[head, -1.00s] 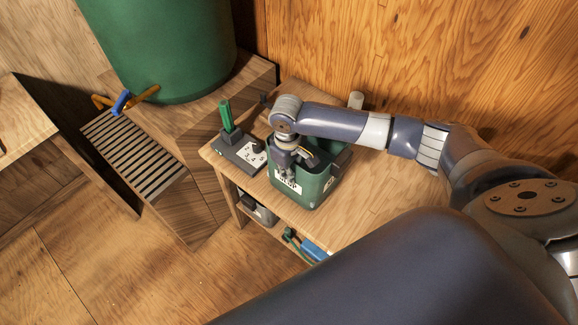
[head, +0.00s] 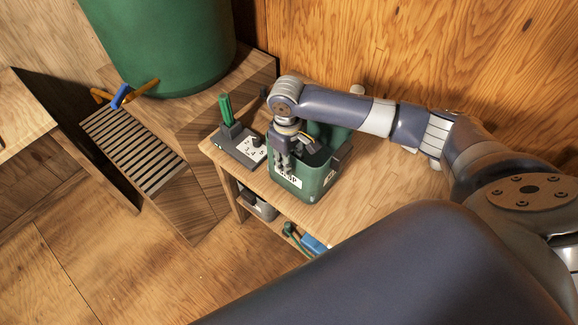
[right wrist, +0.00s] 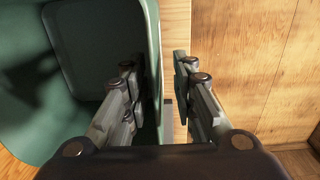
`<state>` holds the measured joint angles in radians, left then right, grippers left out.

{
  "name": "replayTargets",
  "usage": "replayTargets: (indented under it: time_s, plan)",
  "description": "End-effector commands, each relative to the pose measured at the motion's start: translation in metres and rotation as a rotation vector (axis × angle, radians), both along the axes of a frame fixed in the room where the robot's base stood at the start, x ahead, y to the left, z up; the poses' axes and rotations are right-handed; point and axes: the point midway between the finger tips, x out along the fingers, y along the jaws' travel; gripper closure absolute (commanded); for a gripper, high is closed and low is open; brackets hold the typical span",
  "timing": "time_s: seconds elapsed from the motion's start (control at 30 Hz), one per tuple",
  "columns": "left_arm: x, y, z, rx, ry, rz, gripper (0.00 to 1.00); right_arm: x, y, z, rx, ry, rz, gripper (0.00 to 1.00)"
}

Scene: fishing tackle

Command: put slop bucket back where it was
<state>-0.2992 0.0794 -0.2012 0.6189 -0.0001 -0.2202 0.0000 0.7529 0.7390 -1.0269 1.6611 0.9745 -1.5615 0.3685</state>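The green slop bucket (head: 316,183) stands upright on the small wooden table, with its white label (head: 290,181) on the front wall. My right gripper (head: 281,165) reaches down at the bucket's front-left rim and partly hides the label. In the right wrist view, my right gripper (right wrist: 158,85) is open, with one finger inside the bucket (right wrist: 92,48) and the other outside its wall. A gap shows between the wall and the outer finger. My left gripper is not in view.
A grey block with a green handle (head: 226,110) and a white marked plate stands just left of the bucket. A large green barrel (head: 165,45) stands at back left. A lower shelf holds small items.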

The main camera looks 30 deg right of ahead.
Motion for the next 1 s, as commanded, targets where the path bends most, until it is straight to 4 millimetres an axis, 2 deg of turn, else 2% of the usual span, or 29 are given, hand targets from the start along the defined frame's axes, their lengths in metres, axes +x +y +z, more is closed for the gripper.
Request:
replayTargets:
  time_s: [0.2,0.4,0.6,1.0]
  plan:
    - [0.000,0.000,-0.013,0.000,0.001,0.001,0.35,0.001,0.001,0.047,0.001,-0.006,0.001,0.75]
    - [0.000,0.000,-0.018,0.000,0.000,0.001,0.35,0.001,0.002,0.079,0.002,-0.003,-0.002,0.75]
    - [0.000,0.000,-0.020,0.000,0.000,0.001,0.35,0.000,0.002,0.091,0.000,0.000,-0.001,0.75]
    - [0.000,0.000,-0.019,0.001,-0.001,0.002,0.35,0.000,0.002,0.091,0.001,0.000,-0.002,0.75]
